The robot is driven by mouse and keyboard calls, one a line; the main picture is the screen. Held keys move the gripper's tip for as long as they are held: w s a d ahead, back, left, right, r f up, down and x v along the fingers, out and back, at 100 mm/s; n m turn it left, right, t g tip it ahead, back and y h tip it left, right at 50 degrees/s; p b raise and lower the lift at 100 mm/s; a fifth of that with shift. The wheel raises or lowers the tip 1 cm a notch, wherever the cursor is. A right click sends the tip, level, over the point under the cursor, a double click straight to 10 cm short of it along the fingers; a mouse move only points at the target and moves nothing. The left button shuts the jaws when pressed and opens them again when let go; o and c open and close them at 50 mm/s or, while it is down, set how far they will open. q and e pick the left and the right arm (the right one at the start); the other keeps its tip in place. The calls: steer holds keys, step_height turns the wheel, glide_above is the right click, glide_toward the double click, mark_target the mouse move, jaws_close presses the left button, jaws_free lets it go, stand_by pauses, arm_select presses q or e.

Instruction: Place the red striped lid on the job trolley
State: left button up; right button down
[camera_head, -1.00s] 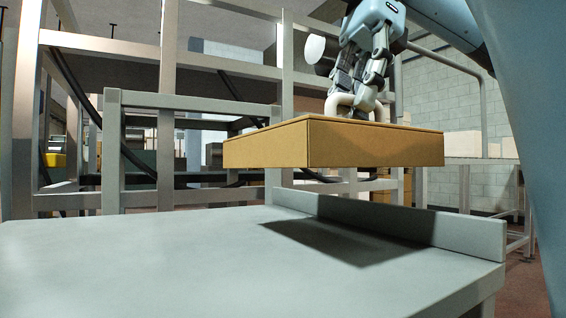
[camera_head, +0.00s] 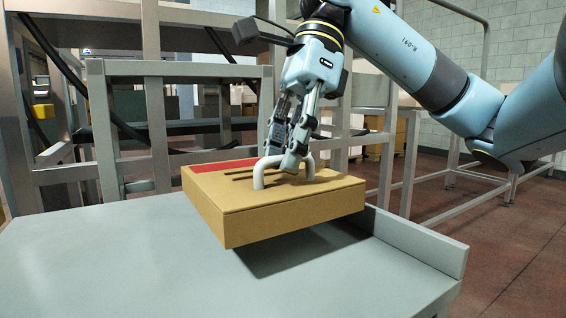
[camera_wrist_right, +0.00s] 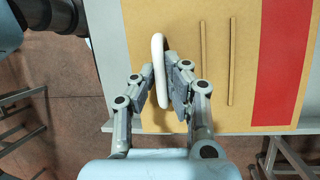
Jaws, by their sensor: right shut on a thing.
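The red striped lid (camera_head: 290,208) is a flat tan box shape with a red band along its far left edge and a white loop handle on top. My right gripper (camera_head: 286,160) is shut on the handle. The lid hangs tilted a little above the grey top of the job trolley (camera_head: 120,255), with its shadow on the surface below. In the right wrist view the lid (camera_wrist_right: 260,60) shows its red stripe at the right, and the gripper (camera_wrist_right: 165,85) has its fingers on both sides of the white handle. My left gripper is not in view.
A metal frame with rails (camera_head: 160,125) stands close behind. Brown boxes and a wall are farther back.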

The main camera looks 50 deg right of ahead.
mark_target(282, 182)
steer(key=shift+w+a+f, duration=0.2)
steer(key=shift+w+f, duration=0.05)
steer(key=shift+w, duration=0.2)
step_height(282, 182, down, 3)
steer(key=shift+f+b, duration=0.15)
steer(key=shift+b, duration=0.35)
steer(key=shift+f, duration=0.45)
steer(key=c, duration=1.4)
jaws_free()
